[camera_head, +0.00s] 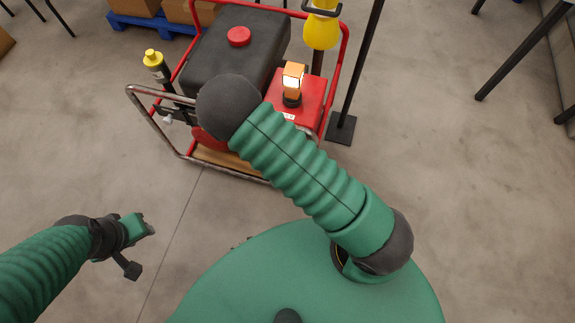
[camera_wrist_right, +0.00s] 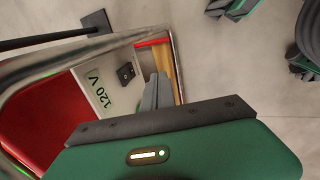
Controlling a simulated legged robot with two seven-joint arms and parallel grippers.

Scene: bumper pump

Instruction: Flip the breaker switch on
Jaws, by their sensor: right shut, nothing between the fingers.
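The generator (camera_head: 235,45) with a red and black body and a tubular frame stands at the top centre of the head view. In the right wrist view, its pale panel marked "120 V" (camera_wrist_right: 97,92) carries a small black switch (camera_wrist_right: 126,73); its on or off position is too small to tell. My right gripper (camera_wrist_right: 156,90) is shut and empty, its fingertips just right of the switch in the picture; contact cannot be judged. My right arm hides this gripper and the panel in the head view. My left gripper (camera_head: 138,232) hangs over bare floor at lower left, away from the generator; its jaws are unclear.
The generator's metal tube frame (camera_wrist_right: 45,68) runs close around the panel. A black post base (camera_head: 341,129) is at right. The floor in front is clear.

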